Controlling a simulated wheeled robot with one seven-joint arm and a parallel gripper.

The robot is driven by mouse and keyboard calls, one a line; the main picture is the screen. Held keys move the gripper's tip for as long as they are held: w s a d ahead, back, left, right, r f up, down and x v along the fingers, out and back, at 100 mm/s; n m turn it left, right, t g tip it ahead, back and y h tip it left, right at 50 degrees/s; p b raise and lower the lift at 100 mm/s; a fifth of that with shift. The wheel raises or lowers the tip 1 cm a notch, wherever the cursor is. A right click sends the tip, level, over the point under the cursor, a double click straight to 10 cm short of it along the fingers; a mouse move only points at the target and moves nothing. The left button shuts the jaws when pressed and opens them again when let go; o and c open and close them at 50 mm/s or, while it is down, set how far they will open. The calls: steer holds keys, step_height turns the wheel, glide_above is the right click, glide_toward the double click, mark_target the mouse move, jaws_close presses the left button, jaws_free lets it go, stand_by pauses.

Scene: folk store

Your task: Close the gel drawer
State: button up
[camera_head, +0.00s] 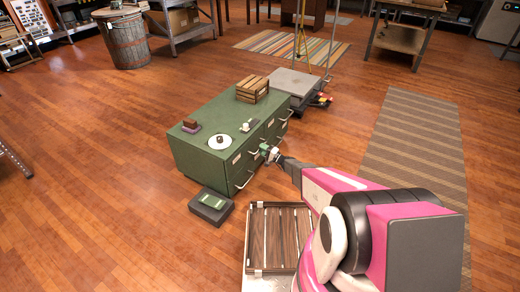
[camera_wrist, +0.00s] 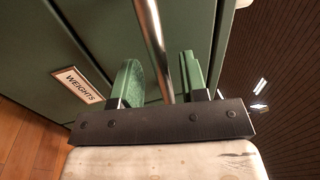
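A low green cabinet (camera_head: 215,115) with drawers along its right side stands in the middle of the floor. My gripper (camera_head: 269,152) is at this drawer side, near the front corner. In the wrist view my gripper (camera_wrist: 160,65) is open, with its two green fingers on either side of a metal bar handle (camera_wrist: 151,30). Gaps show between the bar and both fingers. A label reading "WEIGHTS" (camera_wrist: 78,85) is on the green drawer front to the left. No label naming gel is readable, and I cannot tell how far any drawer stands out.
On the cabinet are a wooden crate (camera_head: 252,89), a white plate (camera_head: 219,141) and small items. A dark box with a green item (camera_head: 211,206) lies on the floor before it. A platform scale (camera_head: 295,84) stands behind. A striped rug (camera_head: 415,140) covers floor to the right.

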steer(key=v, duration=0.8)
steer(key=shift+s+d, duration=0.15)
steer(key=shift+d, duration=0.2)
steer(key=shift+f, duration=0.1)
steer(key=s+a+r+n+g+h, duration=0.1)
steer(key=s+r+n+g+h, duration=0.5)
steer(key=s+r+g, duration=0.65)
steer(key=s+d+r+t+h, duration=0.2)
steer(key=s+d+r+h, duration=0.9)
steer(key=s+d+r, duration=0.2)
step_height(320, 180, up, 4)
steer(key=s, duration=0.2)
steer(key=shift+s+d, duration=0.2)
steer(key=shift+s, duration=0.2)
